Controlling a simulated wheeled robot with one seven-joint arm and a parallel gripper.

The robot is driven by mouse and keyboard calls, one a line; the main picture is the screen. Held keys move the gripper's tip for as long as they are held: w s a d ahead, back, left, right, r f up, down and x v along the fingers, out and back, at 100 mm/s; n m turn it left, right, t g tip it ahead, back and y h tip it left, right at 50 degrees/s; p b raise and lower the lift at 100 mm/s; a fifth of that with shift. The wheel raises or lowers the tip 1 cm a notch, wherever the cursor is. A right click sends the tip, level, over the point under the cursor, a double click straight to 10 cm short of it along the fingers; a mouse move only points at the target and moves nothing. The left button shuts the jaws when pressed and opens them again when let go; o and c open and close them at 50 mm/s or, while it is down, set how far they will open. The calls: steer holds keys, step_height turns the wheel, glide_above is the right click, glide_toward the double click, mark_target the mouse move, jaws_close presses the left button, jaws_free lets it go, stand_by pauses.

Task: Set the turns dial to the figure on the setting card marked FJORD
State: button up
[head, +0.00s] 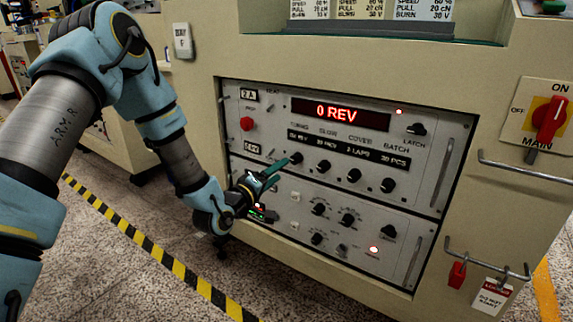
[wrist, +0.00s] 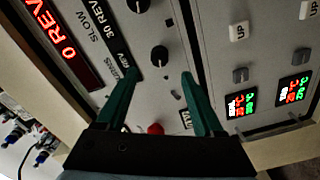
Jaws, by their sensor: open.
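The turns dial (head: 296,158) is the leftmost black knob in the upper panel's row. Its label strip is too small to read surely. In the wrist view the turns dial (wrist: 159,57) lies just beyond and between my fingertips. My gripper (head: 278,166) has its teal fingers apart, with nothing between them but the panel behind; it also shows in the wrist view (wrist: 158,78). The red display (head: 340,111) reads 0 REV. Several setting cards (head: 362,9) stand on the ledge above; their tops are cut off, so no FJORD name shows.
Other black knobs for slow (head: 323,166), cover (head: 354,175) and batch (head: 387,185) sit close by to the right. A red button (head: 247,124) is at the panel's left. A red main switch (head: 551,118) is far right. The lower panel (head: 335,228) carries more knobs.

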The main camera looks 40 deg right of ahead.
steer(key=v, duration=0.3)
steer(key=shift+s+a, duration=0.1)
steer(key=shift+a, duration=0.3)
steer(key=w+a+m+t+y, duration=0.1)
steer(key=w+a+t+y, duration=0.1)
steer(key=w+a+y, duration=0.85)
steer(key=a, duration=0.8)
steer(key=w+a+y, duration=0.2)
steer(key=w+a, duration=0.1)
steer(key=a, duration=0.7)
steer(key=s+a+r+n+g+y, duration=0.1)
steer(key=s+a+r+g+y, duration=0.15)
steer(key=s+a, duration=0.6)
steer(key=s+a+r+n+g+y, duration=0.1)
steer(key=s+a+r+g+y, duration=0.3)
steer(key=a, duration=0.7)
step_height(320, 180, up, 29)
steer(key=t+h+p, duration=0.1)
steer(key=p, duration=3)
steer(key=shift+s+r+h+p, duration=0.25)
steer(key=shift+h+p, duration=0.05)
steer(key=shift+h, duration=0.1)
